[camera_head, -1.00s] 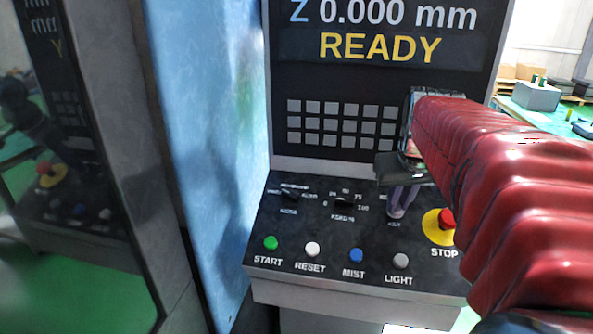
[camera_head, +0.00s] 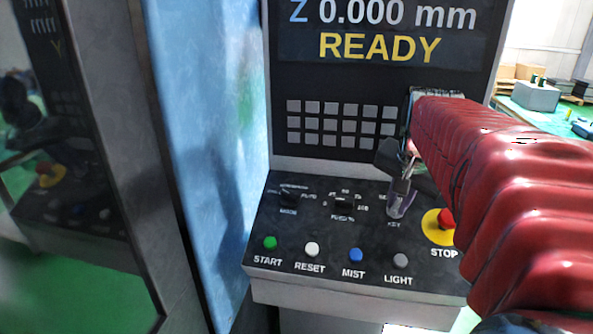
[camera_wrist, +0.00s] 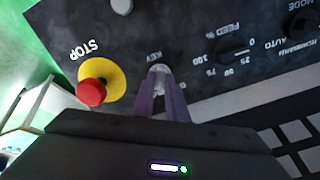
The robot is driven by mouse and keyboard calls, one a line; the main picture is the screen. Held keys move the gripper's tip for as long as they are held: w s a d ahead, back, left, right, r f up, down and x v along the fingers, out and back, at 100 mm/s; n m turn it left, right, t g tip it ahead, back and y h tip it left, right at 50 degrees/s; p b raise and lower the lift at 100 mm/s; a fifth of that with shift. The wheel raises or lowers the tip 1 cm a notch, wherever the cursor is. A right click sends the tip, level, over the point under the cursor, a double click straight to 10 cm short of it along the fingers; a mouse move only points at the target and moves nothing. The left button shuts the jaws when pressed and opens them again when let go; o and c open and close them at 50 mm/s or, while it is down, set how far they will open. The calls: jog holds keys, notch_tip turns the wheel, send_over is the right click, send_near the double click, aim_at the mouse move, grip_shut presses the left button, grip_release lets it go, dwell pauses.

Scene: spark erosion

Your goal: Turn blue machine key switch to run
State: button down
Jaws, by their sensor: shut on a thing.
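The key switch (camera_wrist: 159,70), labelled KEY, is on the sloping dark control panel (camera_head: 330,236), left of the yellow-and-red STOP button (camera_head: 443,224). My gripper (camera_head: 399,208) reaches down to it from above, at the end of my red-sleeved arm. In the wrist view its two purple-grey fingers (camera_wrist: 161,92) are shut on the key, with their tips close to the panel. The fingers hide most of the key, so I cannot read its exact setting. The screen (camera_head: 380,35) above shows READY in yellow.
The STOP button also stands close beside my fingers in the wrist view (camera_wrist: 93,88). The feed knob (camera_head: 344,203) and mode knob (camera_head: 289,197) lie to the left. Green START (camera_head: 270,242), RESET, MIST and LIGHT buttons line the front. A keypad (camera_head: 340,124) is behind.

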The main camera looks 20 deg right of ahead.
dwell(0.4)
jog(key=c, duration=1.8)
grip_release()
jog(key=shift+o, duration=0.2)
jog(key=shift+r, duration=0.1)
jog(key=v, duration=1.3)
jog(key=shift+s+a, duration=0.2)
jog(key=shift+s, duration=0.05)
jog(key=shift+s+r, duration=0.1)
jog(key=shift+r, duration=0.05)
